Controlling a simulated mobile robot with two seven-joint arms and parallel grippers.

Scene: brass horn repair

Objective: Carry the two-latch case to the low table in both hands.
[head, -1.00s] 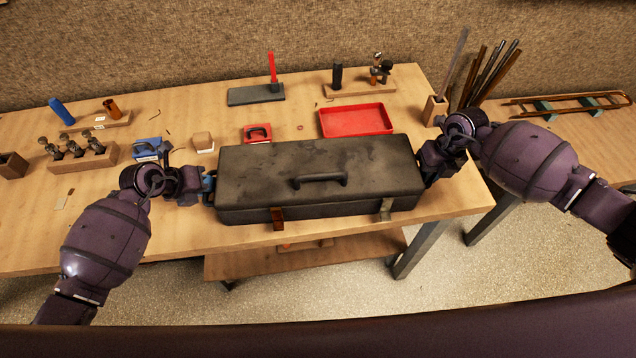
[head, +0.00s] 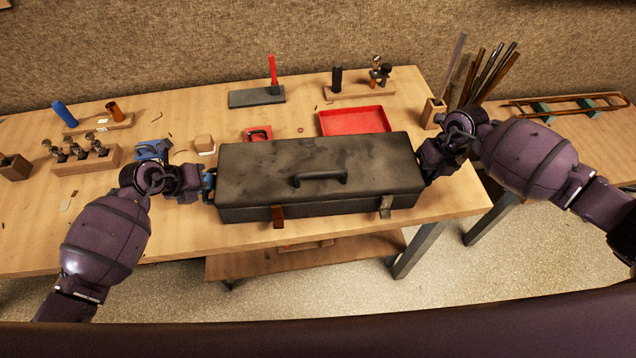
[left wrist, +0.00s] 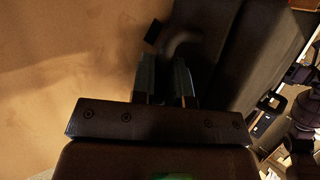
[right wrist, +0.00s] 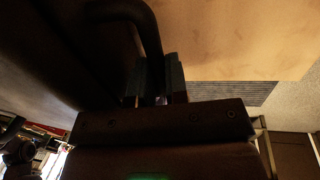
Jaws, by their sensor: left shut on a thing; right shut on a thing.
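The black two-latch case (head: 320,167) is shut, with a handle on its lid and two latches, one brown and one pale, on its front. It is level over the front of the workbench; I cannot tell how large any gap beneath it is. My left gripper (head: 208,183) is shut on the handle at its left end; the left wrist view shows a bent bar (left wrist: 184,40) at the jaws. My right gripper (head: 424,163) is shut on the handle at its right end, a dark curved bar (right wrist: 150,30) in the right wrist view. I cannot tell which surface is the low table.
The workbench (head: 180,225) carries a red tray (head: 354,120), a red block (head: 258,133), a blue block (head: 152,150) and tool stands behind the case. A lower wooden surface (head: 300,262) shows below its front edge. A side table (head: 590,150) with a brass slide stands right.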

